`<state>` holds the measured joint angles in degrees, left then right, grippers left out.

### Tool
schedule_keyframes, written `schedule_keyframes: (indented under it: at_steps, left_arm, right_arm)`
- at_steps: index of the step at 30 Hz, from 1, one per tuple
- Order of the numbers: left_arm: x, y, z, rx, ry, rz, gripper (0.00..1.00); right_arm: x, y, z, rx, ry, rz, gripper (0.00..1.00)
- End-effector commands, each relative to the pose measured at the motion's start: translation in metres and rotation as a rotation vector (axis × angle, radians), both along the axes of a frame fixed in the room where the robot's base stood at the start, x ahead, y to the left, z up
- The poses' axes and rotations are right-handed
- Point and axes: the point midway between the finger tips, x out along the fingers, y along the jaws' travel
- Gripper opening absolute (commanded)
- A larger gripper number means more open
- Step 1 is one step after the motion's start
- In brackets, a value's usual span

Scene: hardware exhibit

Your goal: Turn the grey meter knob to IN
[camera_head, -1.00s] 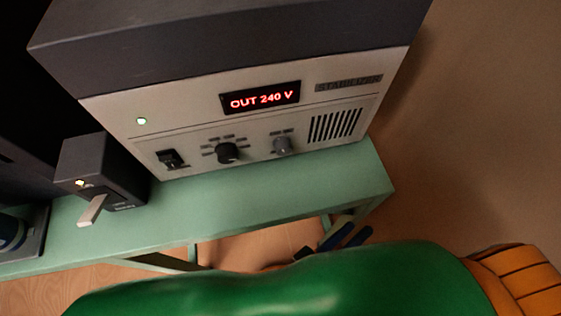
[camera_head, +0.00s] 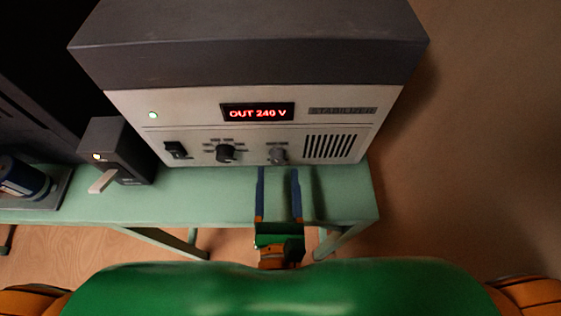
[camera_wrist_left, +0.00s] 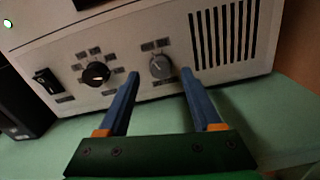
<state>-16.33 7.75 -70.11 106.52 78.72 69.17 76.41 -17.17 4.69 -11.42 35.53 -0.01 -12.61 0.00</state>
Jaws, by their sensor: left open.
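The grey meter knob (camera_head: 278,155) is on the front panel of the stabilizer (camera_head: 170,103), right of a larger black knob (camera_head: 226,153). The display (camera_head: 258,112) reads OUT 240 V. My left gripper (camera_head: 278,172) is open and empty, its two blue fingers pointing at the panel just below and in front of the grey knob. In the left wrist view the grey knob (camera_wrist_left: 160,66) appears between and beyond the fingertips (camera_wrist_left: 160,73), with no visible contact. Its labels are too small to read. My right gripper is not in view.
A black rocker switch (camera_head: 176,149) is at the panel's left, and vent slots (camera_head: 328,146) are at its right. A small dark box with a pale lever (camera_head: 103,181) stands on the green table (camera_head: 215,200). A blue cylinder (camera_head: 24,178) lies at the far left.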

Motion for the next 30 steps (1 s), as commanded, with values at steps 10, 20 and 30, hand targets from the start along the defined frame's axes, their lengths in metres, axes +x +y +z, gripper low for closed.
schedule_keyframes:
  at_steps: [10,20,30]
  left_arm:
    - [0.028,0.0,0.0,0.003,-0.001,-0.002,0.66]
    - [0.027,0.0,0.0,0.004,-0.002,-0.002,0.01]
    - [0.027,-0.001,0.001,0.039,-0.002,-0.002,0.0]
  right_arm:
    - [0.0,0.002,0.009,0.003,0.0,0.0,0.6]
    - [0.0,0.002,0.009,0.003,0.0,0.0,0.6]
    - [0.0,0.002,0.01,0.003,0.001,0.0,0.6]
